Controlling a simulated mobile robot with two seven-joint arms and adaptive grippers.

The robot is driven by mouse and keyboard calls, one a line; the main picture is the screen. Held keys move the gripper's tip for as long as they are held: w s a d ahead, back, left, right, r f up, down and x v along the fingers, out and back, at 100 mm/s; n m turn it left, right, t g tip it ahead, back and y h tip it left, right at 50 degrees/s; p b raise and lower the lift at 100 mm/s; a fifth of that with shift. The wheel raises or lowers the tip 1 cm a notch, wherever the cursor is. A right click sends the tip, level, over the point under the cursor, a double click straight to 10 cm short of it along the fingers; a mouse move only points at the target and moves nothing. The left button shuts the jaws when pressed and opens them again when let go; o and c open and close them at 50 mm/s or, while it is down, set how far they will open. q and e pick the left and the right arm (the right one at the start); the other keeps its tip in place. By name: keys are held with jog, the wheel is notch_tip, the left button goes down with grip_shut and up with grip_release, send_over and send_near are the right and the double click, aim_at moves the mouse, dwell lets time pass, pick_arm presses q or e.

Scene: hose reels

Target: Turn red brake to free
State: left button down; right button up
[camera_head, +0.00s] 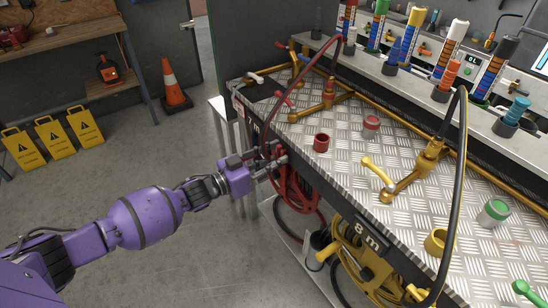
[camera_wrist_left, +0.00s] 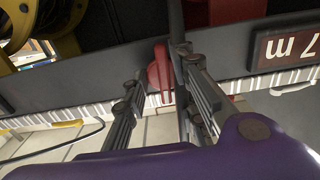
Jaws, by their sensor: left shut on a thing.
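The red brake (camera_wrist_left: 160,70) is a small red lever at the front edge of the bench, seen in the left wrist view. My left gripper (camera_wrist_left: 158,80) has one finger on each side of it and is shut on it. In the head view my left gripper (camera_head: 272,162) reaches the bench's front left edge, above the red hose reel (camera_head: 298,195). There the gripper mostly hides the brake. The exact angle of the lever is hard to tell. My right gripper is not in view.
A yellow hose reel (camera_head: 372,268) with an "8 m" sign (camera_head: 368,238) hangs to the right. The metal bench top (camera_head: 345,150) carries brass pipes, red cups (camera_head: 321,143) and a yellow-handled valve (camera_head: 378,170). A dark "7 m" sign (camera_wrist_left: 288,47) is beside the brake.

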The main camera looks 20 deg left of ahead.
pick_arm(q)
jog(key=shift+s+d+f, duration=0.15)
jog(key=shift+s+f, duration=0.15)
jog(key=shift+f, duration=0.25)
jog(key=c, duration=1.5)
grip_release()
jog(key=shift+r, duration=0.1)
jog(key=shift+c, duration=0.2)
jog(key=v, duration=1.2)
jog(key=shift+r, duration=0.25)
jog(key=shift+w, duration=0.15)
